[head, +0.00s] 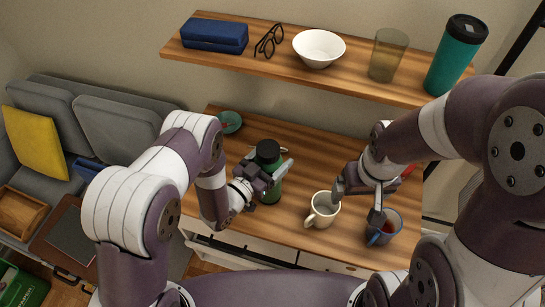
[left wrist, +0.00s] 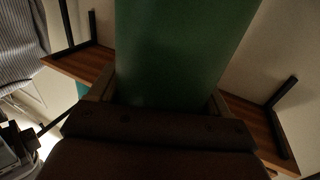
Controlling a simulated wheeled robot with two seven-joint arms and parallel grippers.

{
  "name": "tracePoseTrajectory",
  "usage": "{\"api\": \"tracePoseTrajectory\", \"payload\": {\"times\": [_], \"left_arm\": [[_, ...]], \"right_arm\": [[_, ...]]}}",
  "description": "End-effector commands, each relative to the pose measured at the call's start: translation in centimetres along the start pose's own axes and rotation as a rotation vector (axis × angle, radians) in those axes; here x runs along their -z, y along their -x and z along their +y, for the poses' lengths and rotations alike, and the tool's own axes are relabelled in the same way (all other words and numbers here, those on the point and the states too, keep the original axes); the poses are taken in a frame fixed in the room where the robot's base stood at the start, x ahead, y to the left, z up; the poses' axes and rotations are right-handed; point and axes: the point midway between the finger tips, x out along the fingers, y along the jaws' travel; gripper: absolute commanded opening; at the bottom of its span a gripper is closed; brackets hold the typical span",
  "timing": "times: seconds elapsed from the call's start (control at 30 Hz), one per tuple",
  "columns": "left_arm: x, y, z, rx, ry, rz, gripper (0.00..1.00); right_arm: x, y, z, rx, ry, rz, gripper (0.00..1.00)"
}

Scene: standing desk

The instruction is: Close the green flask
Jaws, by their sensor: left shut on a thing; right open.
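The green flask (head: 271,188) stands on the desk with a black top (head: 268,150). I cannot tell whether that top is a seated cap or how tight it is. My left gripper (head: 269,173) is shut around the flask's body from the left. In the left wrist view the green flask (left wrist: 180,50) fills the middle, between the fingers. My right gripper (head: 358,203) is open and empty, pointing down over the desk right of the flask, between a cream mug and a blue mug.
The cream mug (head: 322,211) and the blue mug (head: 384,228) stand close to the right gripper. A wooden shelf (head: 270,62) above holds a blue case (head: 214,35), glasses (head: 269,41), a white bowl (head: 318,48), a cup (head: 388,55) and a teal tumbler (head: 456,58).

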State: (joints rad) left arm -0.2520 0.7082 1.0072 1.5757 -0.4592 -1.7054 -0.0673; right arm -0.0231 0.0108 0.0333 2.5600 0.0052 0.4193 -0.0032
Motion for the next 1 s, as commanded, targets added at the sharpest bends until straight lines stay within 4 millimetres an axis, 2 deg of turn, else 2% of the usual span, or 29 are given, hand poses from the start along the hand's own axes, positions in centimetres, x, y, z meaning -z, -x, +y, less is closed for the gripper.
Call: {"api": "tracePoseTrajectory", "payload": {"times": [0.2,0.23,0.3,0.57,0.63,1.0], "left_arm": [[-0.4,0.0,0.0,0.000,0.000,0.003,0.00],[-0.4,0.0,0.0,0.000,0.000,0.000,0.84],[-0.3,0.0,0.0,0.000,0.000,-0.001,1.00],[0.3,0.0,0.0,0.000,0.001,0.000,1.00],[-0.1,0.7,-0.1,0.001,0.001,-0.003,1.00],[-0.2,8.7,-0.1,0.005,0.002,-0.003,1.00]], "right_arm": [[-0.1,-0.5,0.0,0.000,0.000,0.000,0.91],[-0.1,-0.4,0.0,0.000,0.000,0.000,0.91],[0.0,-0.3,0.0,0.000,0.000,0.000,0.91],[0.0,0.2,0.0,0.000,0.000,0.000,0.91],[0.0,-0.2,0.0,0.000,0.000,0.000,0.91],[-0.2,-1.5,0.0,0.000,0.000,0.000,0.91]]}}
